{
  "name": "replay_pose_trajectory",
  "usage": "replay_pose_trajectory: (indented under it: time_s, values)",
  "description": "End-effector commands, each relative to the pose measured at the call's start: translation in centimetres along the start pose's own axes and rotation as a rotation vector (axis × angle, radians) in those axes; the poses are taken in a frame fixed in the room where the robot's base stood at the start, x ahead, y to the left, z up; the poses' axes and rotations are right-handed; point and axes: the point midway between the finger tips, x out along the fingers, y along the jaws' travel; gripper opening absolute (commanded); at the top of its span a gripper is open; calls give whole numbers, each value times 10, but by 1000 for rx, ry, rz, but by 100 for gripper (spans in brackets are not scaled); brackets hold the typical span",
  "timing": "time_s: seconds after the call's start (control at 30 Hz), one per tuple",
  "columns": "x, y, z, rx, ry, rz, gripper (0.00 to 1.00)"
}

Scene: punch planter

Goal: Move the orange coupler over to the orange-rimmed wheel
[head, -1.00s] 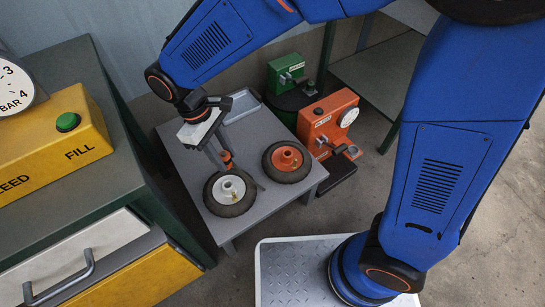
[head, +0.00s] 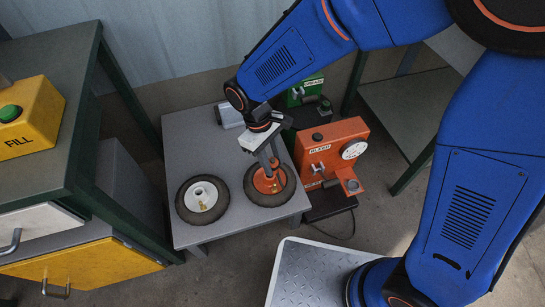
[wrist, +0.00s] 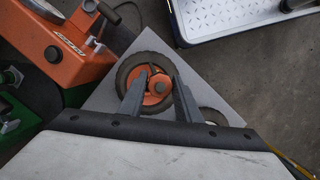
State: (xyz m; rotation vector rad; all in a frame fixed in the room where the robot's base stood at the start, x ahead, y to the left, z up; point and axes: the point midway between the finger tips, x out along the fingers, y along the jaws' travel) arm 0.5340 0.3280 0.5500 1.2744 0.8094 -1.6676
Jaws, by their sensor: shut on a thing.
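The orange-rimmed wheel (head: 285,196) lies flat on the right of a low grey table, with an orange hub and dark tyre. It also shows in the wrist view (wrist: 125,75). My gripper (head: 269,166) points down above this wheel, its fingers shut on the orange coupler (wrist: 160,88). Coupler and hub are the same orange, so I cannot tell whether they touch. In the wrist view the coupler is between the fingertips, in line with the hub. The white-rimmed wheel (head: 202,198) lies to the left with nothing above it.
The grey table (head: 188,140) carries both wheels. An orange BLEED station (head: 325,150) with a gauge stands close on the right, and a green station (head: 305,90) behind it. A workbench with drawers (head: 50,150) is on the left. A metal-plated platform (head: 300,270) is in front.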

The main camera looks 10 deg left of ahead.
Motion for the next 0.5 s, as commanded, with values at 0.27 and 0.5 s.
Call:
replay_pose_trajectory:
  time_s: [0.27, 0.5]
  values:
    - [12, 0, -3, 0, -1, 0, 0]
    - [33, 0, -9, 0, -2, 0, 0]
